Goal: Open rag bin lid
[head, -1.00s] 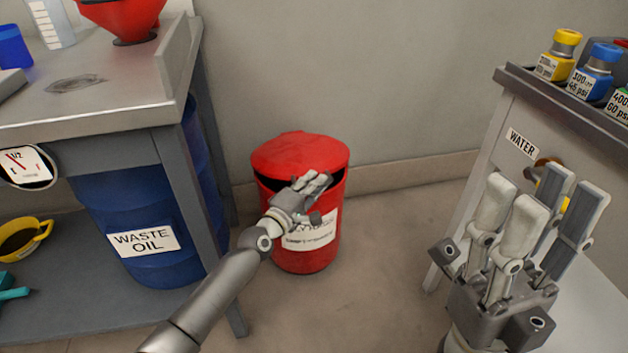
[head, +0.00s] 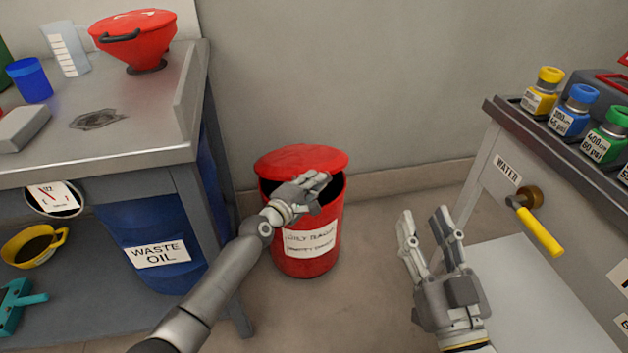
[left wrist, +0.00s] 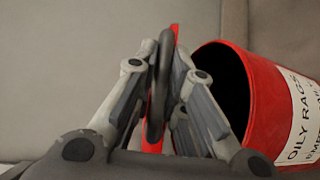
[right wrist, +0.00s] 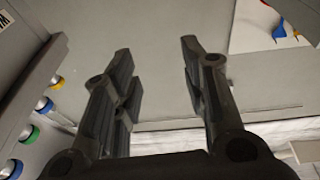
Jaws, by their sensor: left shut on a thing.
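The red rag bin (head: 318,262) stands on the floor by the wall, with a white label on its front. Its red lid (head: 300,159) is tilted up, with a dark gap below its front edge. My left gripper (head: 318,184) is at the lid's front edge. In the left wrist view my left gripper (left wrist: 160,75) is shut on a dark handle (left wrist: 156,112) of the lid, which shows nearly edge-on, and the bin's dark opening (left wrist: 222,85) is at the right. My right gripper (head: 424,222) is open and empty, right of the bin.
A grey workbench (head: 100,150) stands at the left, with a blue waste oil drum (head: 150,240) under it. A grey cabinet (head: 560,190) with a yellow-handled water valve (head: 540,232) is at the right. The floor in front of the bin is clear.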

